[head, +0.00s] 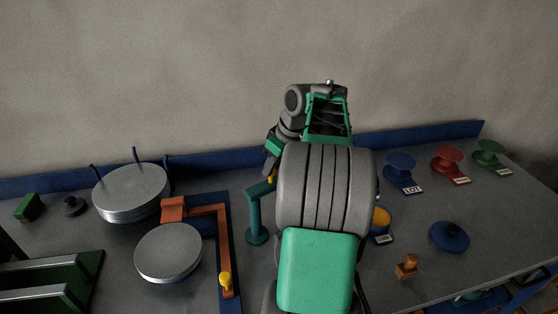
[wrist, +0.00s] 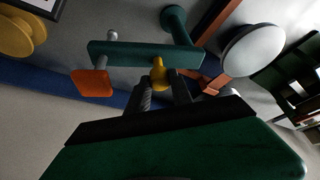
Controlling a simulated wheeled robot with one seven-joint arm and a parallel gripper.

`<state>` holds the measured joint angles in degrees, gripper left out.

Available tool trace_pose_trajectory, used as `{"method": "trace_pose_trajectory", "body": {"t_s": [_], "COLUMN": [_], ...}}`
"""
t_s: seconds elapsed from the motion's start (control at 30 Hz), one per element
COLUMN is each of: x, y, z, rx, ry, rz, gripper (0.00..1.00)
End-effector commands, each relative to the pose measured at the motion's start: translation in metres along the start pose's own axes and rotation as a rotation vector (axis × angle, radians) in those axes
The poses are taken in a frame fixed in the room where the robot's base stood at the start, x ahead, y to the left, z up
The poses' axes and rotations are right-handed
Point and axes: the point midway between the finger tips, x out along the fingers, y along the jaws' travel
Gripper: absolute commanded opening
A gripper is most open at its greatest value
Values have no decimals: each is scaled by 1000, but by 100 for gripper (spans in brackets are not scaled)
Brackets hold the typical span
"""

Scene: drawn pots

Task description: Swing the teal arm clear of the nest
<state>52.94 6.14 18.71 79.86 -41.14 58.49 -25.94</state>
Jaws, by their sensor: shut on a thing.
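The teal arm (wrist: 130,54) is a flat bar in the wrist view, joined at its right end to a teal post (wrist: 176,22). An orange pad (wrist: 91,84) sits at its left end. My gripper (wrist: 160,88) is shut on a yellow knob (wrist: 158,70) at the bar's near edge. In the head view the teal post (head: 256,218) stands left of my arm, which hides most of the bar. My gripper (head: 271,176) is partly hidden there. A grey round plate with blue pegs (head: 131,188) stands at the left; I cannot tell whether it is the nest.
An orange bar (head: 224,245) with a yellow knob lies beside another grey disc (head: 168,252). Blue, red and green spools (head: 447,158) stand at the right. A blue knobbed disc (head: 449,236) and wooden peg (head: 406,266) sit nearer. A blue rail runs along the back.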

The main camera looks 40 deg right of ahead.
Motion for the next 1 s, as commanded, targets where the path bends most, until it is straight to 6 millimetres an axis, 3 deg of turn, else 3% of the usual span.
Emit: {"method": "trace_pose_trajectory", "body": {"t_s": [0.67, 0.7, 0.9, 1.0], "x": [-1, -1, 0, 0], "y": [-4, -4, -3, -3], "z": [-2, -2, -1, -1], "rx": [-70, -70, -67, -66], "ry": [6, 6, 4, 3], "rz": [-24, -24, -25, -25], "gripper": [0, 30, 46, 48]}}
